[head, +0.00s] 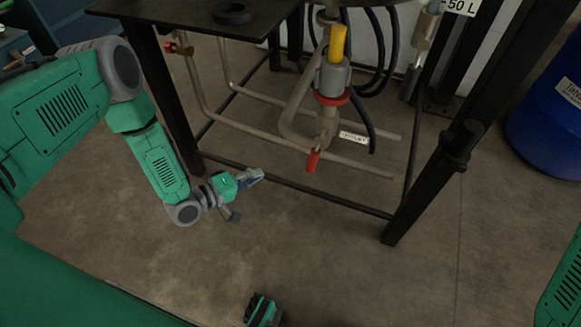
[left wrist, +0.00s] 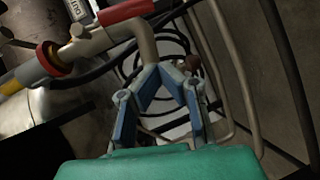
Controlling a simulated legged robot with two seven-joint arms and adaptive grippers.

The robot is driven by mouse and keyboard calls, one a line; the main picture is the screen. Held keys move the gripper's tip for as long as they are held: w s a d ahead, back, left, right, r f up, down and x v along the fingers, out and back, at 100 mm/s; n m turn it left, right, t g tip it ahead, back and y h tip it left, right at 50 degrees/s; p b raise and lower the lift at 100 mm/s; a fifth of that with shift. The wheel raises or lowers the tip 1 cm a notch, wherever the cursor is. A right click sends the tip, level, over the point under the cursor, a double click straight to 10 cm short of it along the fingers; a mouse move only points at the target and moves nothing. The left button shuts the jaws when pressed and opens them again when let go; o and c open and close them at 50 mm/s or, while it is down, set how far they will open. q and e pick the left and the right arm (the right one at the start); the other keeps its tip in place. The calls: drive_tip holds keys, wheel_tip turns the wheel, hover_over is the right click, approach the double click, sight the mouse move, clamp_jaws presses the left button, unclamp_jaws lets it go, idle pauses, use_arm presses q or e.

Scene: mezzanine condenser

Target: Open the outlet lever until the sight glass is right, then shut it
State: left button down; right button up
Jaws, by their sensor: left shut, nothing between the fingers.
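The outlet valve (head: 328,120) hangs under the frame, with a red-tipped lever (head: 313,160) pointing down beside a white outlet label (head: 353,137). In the left wrist view the red lever grip (left wrist: 126,12) is at the top, beyond the fingers. My left gripper (head: 258,175) is shut and empty, to the left of the lever and apart from it. Its blue-padded fingers (left wrist: 162,70) meet at the tips in the wrist view. A clear upright tube (head: 425,30) by the "50 L" sign may be the sight glass; its level is too small to read. My right gripper is not seen.
Black frame legs (head: 425,185) and a low crossbar (head: 310,190) stand around the valve. Pipes (head: 250,90) and black hoses (head: 378,75) run behind it. A blue drum (head: 548,120) stands at right. The floor in front is clear.

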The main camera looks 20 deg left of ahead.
sight(309, 163)
use_arm(q)
drive_tip(key=w+d+t+h+b, duration=0.1)
drive_tip(key=w+d+b, duration=0.3)
drive_tip(key=w+d, duration=0.4)
drive_tip(key=shift+w+d+r+h, duration=0.2)
drive_tip(key=shift+d+r+h, duration=0.15)
drive_tip(key=shift+d, duration=0.45)
drive_tip(key=shift+d+f+b, duration=0.35)
drive_tip(key=shift+d+b, duration=0.35)
drive_tip(key=shift+d, duration=0.35)
